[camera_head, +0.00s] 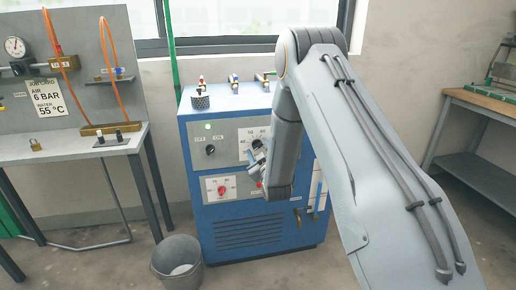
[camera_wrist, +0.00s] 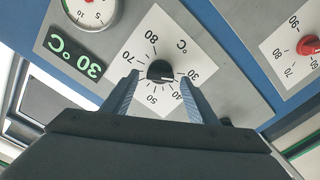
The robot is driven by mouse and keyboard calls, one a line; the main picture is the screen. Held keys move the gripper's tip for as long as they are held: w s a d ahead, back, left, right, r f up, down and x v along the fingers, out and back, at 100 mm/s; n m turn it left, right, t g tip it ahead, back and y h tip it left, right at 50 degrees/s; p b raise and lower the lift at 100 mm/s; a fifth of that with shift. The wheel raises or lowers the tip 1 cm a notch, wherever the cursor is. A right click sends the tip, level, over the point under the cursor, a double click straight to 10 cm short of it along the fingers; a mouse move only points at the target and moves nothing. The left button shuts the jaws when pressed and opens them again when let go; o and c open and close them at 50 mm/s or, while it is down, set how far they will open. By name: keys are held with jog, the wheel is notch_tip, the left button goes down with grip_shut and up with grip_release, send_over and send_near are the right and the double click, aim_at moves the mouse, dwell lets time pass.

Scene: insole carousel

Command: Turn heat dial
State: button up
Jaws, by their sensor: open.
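The heat dial is a black knob (camera_wrist: 160,70) on a white square plate (camera_wrist: 150,36) marked in °C with numbers from 30 to 80. Its light pointer line appears to face the 30–40 side of the scale. My gripper (camera_wrist: 160,79) is open, with one finger on each side of the knob in the wrist view. I cannot tell whether the fingers touch it. In the head view my gripper (camera_head: 257,157) is close to the panel.
A green display (camera_wrist: 75,51) reads 30 °C beside a round gauge (camera_wrist: 92,9). A red knob (camera_wrist: 308,45) is on a neighbouring plate. The blue cabinet (camera_head: 240,222) also has a black OFF/ON switch (camera_head: 210,149). A grey bucket (camera_head: 178,262) stands on the floor in front.

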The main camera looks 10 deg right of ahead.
jog(key=shift+w, duration=0.7)
jog(key=c, duration=1.1)
jog(key=shift+o, duration=0.2)
